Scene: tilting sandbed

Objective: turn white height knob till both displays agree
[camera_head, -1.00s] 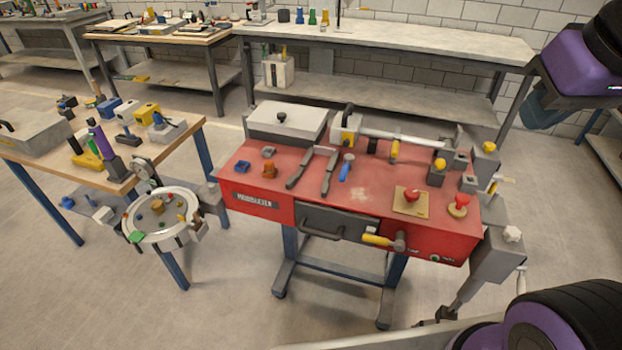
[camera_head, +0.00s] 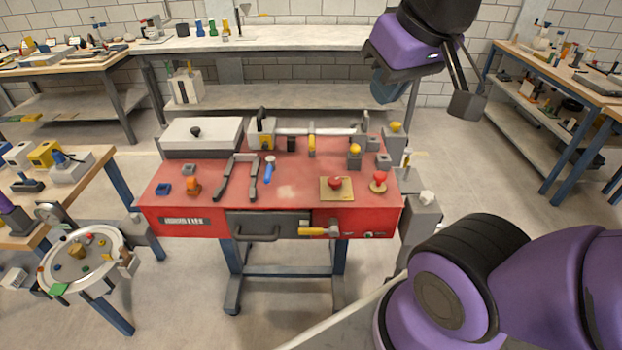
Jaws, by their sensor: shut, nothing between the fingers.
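A small white knob (camera_head: 427,198) sits on a grey box (camera_head: 424,222) at the right end of the red bench (camera_head: 290,185). It may be the height knob; no label is readable. I cannot make out two displays. Small round fittings (camera_head: 372,235) on the bench's front right are too small to read. My gripper (camera_head: 467,104) hangs at the upper right, beyond and above the bench's right end in the picture. It looks shut and empty, well apart from the white knob.
The red bench carries a grey lidded box (camera_head: 202,134), a red button on a yellow plate (camera_head: 337,188) and yellow knobs. A round tray (camera_head: 85,262) stands at left. A wooden table (camera_head: 575,78) is at right. Open floor lies around the bench.

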